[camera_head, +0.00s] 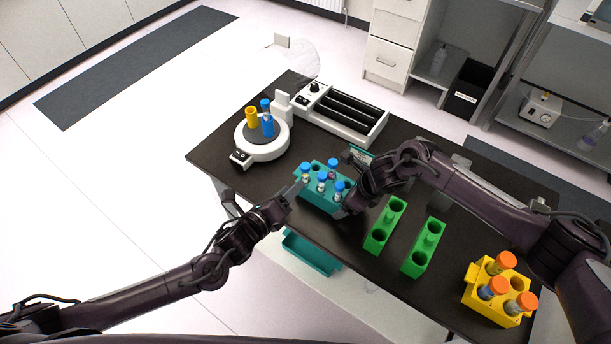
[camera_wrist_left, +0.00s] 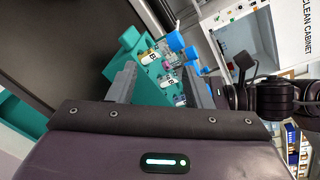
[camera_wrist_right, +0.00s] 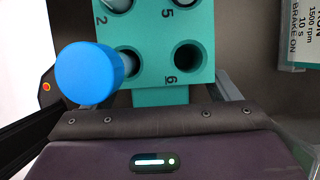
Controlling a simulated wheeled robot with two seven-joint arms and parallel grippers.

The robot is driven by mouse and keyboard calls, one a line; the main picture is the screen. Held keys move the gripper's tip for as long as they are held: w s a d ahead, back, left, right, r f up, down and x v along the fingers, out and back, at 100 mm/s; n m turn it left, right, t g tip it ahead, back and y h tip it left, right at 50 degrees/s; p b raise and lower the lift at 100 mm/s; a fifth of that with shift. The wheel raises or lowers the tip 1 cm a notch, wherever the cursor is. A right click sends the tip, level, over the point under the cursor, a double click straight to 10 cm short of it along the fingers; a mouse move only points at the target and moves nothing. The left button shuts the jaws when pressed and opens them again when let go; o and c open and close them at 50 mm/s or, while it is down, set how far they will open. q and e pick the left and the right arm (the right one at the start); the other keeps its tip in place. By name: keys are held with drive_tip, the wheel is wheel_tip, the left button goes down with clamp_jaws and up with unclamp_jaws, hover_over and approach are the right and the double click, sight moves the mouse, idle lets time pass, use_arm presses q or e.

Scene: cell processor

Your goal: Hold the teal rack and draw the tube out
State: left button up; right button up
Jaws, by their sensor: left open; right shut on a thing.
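The teal rack (camera_head: 318,200) stands on the dark table with several blue-capped tubes upright in it. My right gripper (camera_head: 347,202) is at its right side, shut on the rack's end. In the right wrist view the rack (camera_wrist_right: 160,72) shows numbered holes, with one blue cap (camera_wrist_right: 88,74) close to the camera and an empty hole (camera_wrist_right: 187,56) beside it. My left gripper (camera_head: 295,189) is open and empty at the rack's left side. In the left wrist view its spread fingers (camera_wrist_left: 160,85) frame the rack and tubes (camera_wrist_left: 150,57). Whether they touch is unclear.
Two green racks (camera_head: 384,225) and a yellow rack (camera_head: 480,291) with orange-capped tubes stand to the right. A white round device (camera_head: 263,147) and a white roller device (camera_head: 340,112) are behind. A teal bin (camera_head: 311,253) is below the table's front edge.

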sight(303, 174)
use_arm(q)
drive_tip(key=m, duration=0.4)
drive_tip(key=shift+s+a+f+m+t, duration=0.25)
drive_tip(key=shift+s+a+m+t, duration=0.05)
drive_tip(key=shift+s+a+t, duration=0.1)
drive_tip(key=m, duration=0.3)
drive_tip(key=s+m+t, duration=0.1)
drive_tip(key=m, duration=0.1)
drive_tip(key=shift+a+f+m+h, duration=0.1)
drive_tip(key=shift+a+m+h, duration=0.2)
drive_tip(key=shift+h, duration=0.1)
drive_tip(key=shift+x, duration=4.45)
drive_tip(key=shift+c, duration=0.3)
clamp_jaws()
